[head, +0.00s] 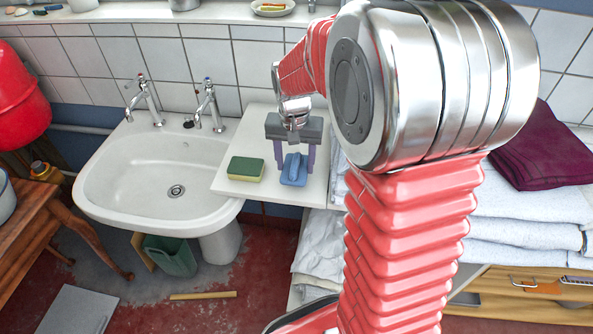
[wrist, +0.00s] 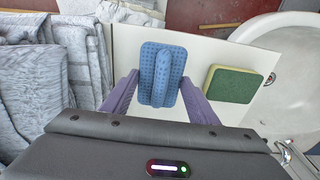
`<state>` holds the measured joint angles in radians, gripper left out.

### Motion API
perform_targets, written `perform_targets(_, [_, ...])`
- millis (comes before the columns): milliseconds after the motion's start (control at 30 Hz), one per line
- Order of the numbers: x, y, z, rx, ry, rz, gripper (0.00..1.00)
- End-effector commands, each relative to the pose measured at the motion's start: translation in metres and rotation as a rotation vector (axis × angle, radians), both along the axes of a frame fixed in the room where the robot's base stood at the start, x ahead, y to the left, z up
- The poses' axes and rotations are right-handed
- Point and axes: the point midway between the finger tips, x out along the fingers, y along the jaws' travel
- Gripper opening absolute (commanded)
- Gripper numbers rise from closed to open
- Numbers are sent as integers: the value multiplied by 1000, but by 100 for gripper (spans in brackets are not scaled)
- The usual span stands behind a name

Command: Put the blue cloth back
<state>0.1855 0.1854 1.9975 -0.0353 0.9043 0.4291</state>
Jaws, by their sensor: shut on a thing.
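The blue cloth (head: 294,170) is a small dotted blue piece with a raised ridge along its middle. It is at the white board (head: 232,177) right of the sink; I cannot tell whether it rests on the board or is just above it. My gripper (head: 295,164) points down over it, with a purple finger on either side. In the wrist view the cloth (wrist: 163,60) sits between the fingers of my gripper (wrist: 160,80), which is shut on it. The dark gripper body hides the area nearest the wrist camera.
A green and yellow sponge (head: 245,168) lies on the board close beside the cloth. The white sink (head: 120,185) with two taps is to the left. Folded towels (head: 520,215) and a maroon cloth (head: 545,150) are to the right. The tiled wall is behind.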

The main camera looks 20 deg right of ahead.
Motion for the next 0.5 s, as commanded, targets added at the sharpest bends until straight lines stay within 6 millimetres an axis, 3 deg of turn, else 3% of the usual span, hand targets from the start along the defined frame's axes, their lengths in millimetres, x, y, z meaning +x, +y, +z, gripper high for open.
perform_targets(500, [0, 0, -37, 0, 0, 0, 11])
